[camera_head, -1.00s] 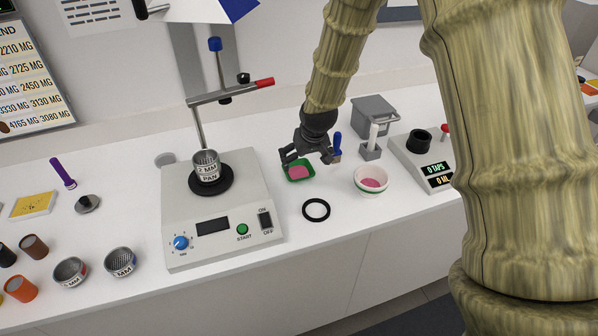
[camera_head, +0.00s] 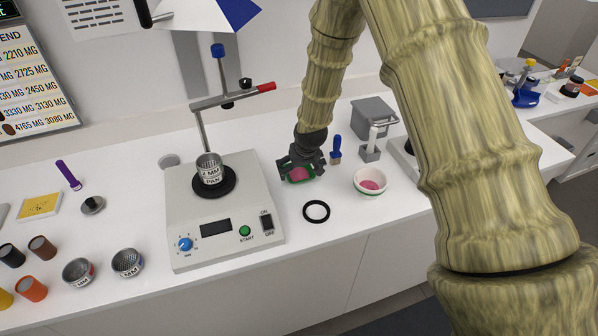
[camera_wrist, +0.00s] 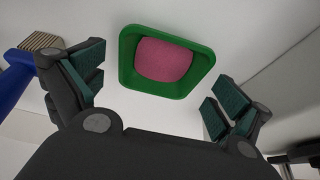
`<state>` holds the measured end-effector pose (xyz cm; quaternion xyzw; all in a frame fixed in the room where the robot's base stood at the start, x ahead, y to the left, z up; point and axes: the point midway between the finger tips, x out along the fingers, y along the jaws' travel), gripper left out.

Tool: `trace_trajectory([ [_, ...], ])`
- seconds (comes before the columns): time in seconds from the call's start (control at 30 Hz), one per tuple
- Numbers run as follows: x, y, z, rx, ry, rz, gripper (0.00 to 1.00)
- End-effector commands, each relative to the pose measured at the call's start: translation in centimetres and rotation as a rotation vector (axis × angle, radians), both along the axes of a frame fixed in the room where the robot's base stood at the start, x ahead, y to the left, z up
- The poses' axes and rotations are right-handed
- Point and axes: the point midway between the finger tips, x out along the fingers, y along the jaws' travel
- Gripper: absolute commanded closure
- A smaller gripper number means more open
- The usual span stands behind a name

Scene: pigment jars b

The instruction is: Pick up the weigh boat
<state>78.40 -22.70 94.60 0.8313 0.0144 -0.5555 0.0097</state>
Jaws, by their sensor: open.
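The weigh boat is a small green tray (camera_wrist: 129,72) with pink powder (camera_wrist: 165,60) in it. In the wrist view it sits on the white counter at the upper middle, ahead of and between my open fingers. In the head view the weigh boat (camera_head: 299,179) is partly hidden behind my gripper (camera_head: 301,172), which is over it. My gripper also shows in the wrist view (camera_wrist: 152,92). Its two fingers are spread wide, with visible gaps between them and the boat, and nothing is held.
A blue-handled brush (camera_head: 336,148) stands close to the right of my gripper. A white bowl with pink powder (camera_head: 370,182) and a black ring (camera_head: 316,211) are nearby. A sieve shaker (camera_head: 222,235) stands to the left, and a grey box (camera_head: 373,117) behind.

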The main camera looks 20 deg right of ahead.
Motion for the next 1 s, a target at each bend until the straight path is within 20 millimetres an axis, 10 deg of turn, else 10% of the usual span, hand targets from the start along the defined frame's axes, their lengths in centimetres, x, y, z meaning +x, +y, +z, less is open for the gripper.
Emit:
trace_trajectory([
  [0.5,0.6,0.0,-1.5,0.0,0.0,0.0,0.0],
  [0.73,0.5,0.0,-1.5,0.0,0.0,-0.001,0.4],
  [1.0,0.5,0.0,-1.5,0.0,0.0,-0.001,0.43],
])
